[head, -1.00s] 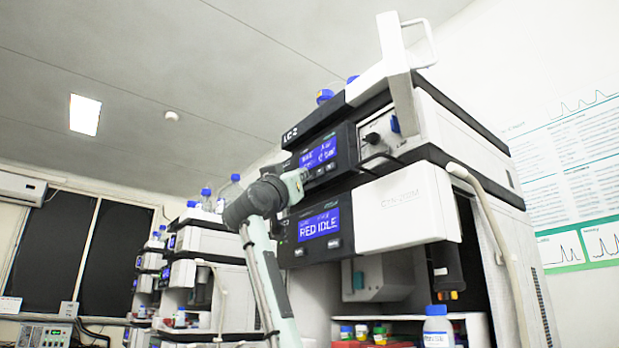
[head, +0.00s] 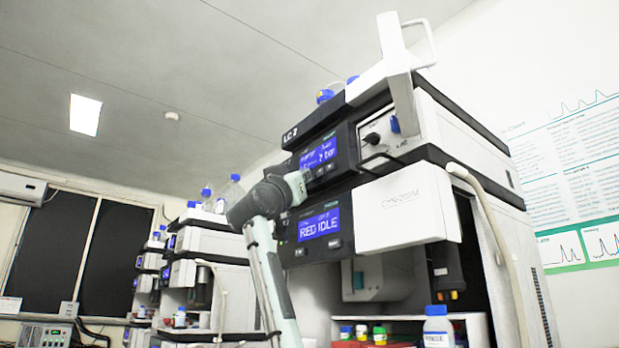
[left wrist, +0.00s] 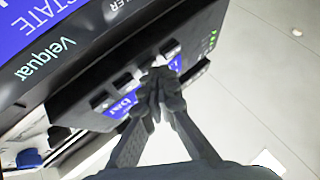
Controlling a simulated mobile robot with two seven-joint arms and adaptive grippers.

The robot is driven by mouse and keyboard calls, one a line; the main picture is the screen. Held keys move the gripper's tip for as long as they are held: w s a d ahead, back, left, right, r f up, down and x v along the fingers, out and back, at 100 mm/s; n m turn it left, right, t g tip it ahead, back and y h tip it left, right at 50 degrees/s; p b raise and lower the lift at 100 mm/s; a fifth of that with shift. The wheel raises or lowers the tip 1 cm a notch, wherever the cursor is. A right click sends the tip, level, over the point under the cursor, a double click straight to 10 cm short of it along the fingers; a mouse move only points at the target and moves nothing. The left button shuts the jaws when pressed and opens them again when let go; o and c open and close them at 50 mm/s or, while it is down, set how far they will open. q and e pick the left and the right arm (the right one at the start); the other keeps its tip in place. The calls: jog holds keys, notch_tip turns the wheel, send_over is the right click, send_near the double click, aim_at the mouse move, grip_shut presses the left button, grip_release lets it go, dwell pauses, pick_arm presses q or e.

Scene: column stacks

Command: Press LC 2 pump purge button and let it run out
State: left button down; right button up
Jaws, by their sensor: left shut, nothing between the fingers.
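The LC 2 tower (head: 291,134) stands right of centre in the head view. Its upper module has a blue display (head: 319,153) with small buttons (head: 331,167) under it; the text is hard to read, its second line seems to end in "bar". My left gripper (head: 305,178) is at this button row, mostly hidden by its wrist. In the left wrist view the panel appears upside down, and the shut, empty fingers (left wrist: 156,88) end at the buttons (left wrist: 123,80), partly covering the display (left wrist: 127,103). I cannot tell whether they touch a button. My right gripper is not in view.
A lower module with a display (head: 319,224) reading "RED IDLE" sits just below, beside a white door (head: 402,209). Bottles (head: 437,327) stand in the bay underneath. A white hose (head: 488,220) hangs at the right. Another instrument stack (head: 203,250) stands further back left.

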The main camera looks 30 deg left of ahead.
pick_arm(q)
jog(key=shift+s+a+b, duration=0.3)
jog(key=shift+s, duration=0.4)
jog(key=s, duration=0.1)
jog(key=s+a+b, duration=0.1)
jog(key=s, duration=0.1)
jog(key=s+a, duration=0.1)
jog(key=shift+s+b, duration=0.3)
jog(key=shift+b, duration=0.05)
jog(key=shift+f, duration=0.1)
dwell(0.6)
